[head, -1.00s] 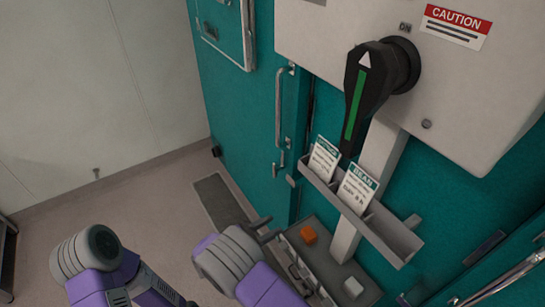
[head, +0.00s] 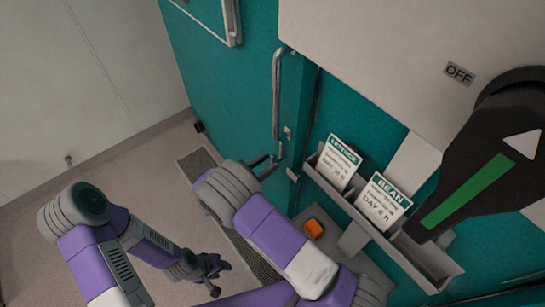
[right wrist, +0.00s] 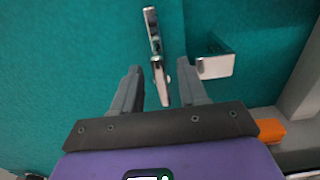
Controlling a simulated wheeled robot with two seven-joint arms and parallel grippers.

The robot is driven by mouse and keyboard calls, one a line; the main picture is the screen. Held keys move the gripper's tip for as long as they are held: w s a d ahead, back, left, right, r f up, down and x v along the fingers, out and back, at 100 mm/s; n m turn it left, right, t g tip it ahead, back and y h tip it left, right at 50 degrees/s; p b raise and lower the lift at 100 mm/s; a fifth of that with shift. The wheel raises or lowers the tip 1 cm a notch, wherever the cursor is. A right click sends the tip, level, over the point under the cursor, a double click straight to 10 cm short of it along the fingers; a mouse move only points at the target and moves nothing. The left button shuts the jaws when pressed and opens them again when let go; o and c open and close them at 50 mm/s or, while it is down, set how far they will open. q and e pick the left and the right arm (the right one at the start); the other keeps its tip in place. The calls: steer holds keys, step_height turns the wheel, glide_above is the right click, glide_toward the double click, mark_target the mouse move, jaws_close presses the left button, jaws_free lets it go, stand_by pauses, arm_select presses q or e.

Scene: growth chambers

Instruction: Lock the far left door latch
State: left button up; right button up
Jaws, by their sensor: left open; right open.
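The teal door (head: 235,85) has a long vertical metal handle (head: 276,95). Below it is a small metal latch (head: 279,152), partly hidden by my right gripper in the head view. In the right wrist view the latch (right wrist: 152,30) hangs from the teal panel, its lever pointing down. My right gripper (head: 270,166) is at the latch. Its fingers are open in the right wrist view (right wrist: 160,70), one on each side of the lever; I cannot tell whether they touch it. My left gripper (head: 212,275) is open and empty, low over the floor, away from the door.
A grey rack (head: 432,268) holds a lettuce card (head: 340,162) and a bean card (head: 383,202). A large black rotary switch (head: 480,165) juts out at the right. An orange block (head: 314,228) sits on a grey surface below. A dark grating (head: 198,160) lies on the floor.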

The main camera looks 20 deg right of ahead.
mark_target(271, 161)
steer(key=shift+x, duration=1.55)
jaws_close()
